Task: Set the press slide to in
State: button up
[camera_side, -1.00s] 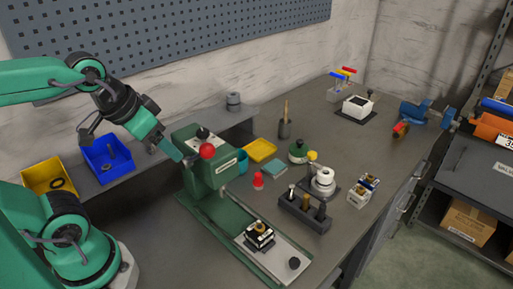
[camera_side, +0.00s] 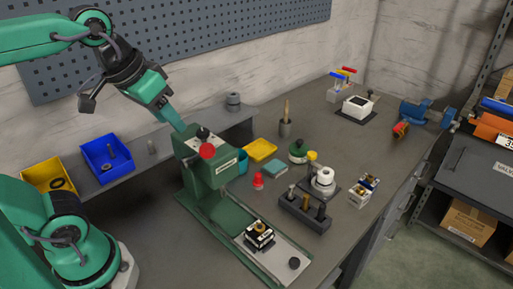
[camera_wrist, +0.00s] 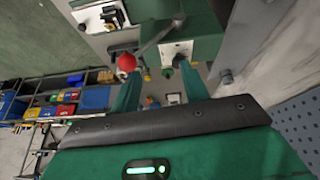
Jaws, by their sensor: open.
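The green press (camera_side: 222,168) stands on the bench, with a red ball (camera_side: 207,151) on its lever. Its pale slide plate (camera_side: 281,256) extends out from under the head towards the front. The plate carries a black-and-white block (camera_side: 259,236) and a black knob (camera_side: 294,263) near its outer end. My gripper (camera_side: 180,126) is above and behind the press head, open and empty. In the wrist view my gripper (camera_wrist: 160,78) has its fingers apart, with the lever's red ball (camera_wrist: 127,62) beyond the left finger. The slide plate is partly visible at the top left there.
A blue bin (camera_side: 106,155) and a yellow bin (camera_side: 48,180) sit left of the press. A dark holder with pegs (camera_side: 304,212) and a red-topped piece (camera_side: 258,181) stand to its right. The bench's right front is clear.

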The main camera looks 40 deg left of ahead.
jog(key=w+d, duration=0.1)
jog(key=w+d+r+n+g, duration=0.1)
jog(key=d, duration=0.1)
jog(key=w+d+n, duration=0.1)
jog(key=w+d, duration=0.1)
jog(key=shift+d+r, duration=0.1)
jog(key=shift+r, duration=0.2)
jog(key=w+d+n+g, duration=0.2)
jog(key=w+d, duration=0.2)
jog(key=d, duration=0.3)
jog(key=n+g, duration=0.2)
jog(key=n, duration=0.2)
send_over(294, 260)
notch_tip(294, 260, down, 21)
jog(key=shift+d+f, duration=0.15)
jog(key=shift+f, duration=0.1)
jog(key=shift+f, duration=3.8)
grip_shut()
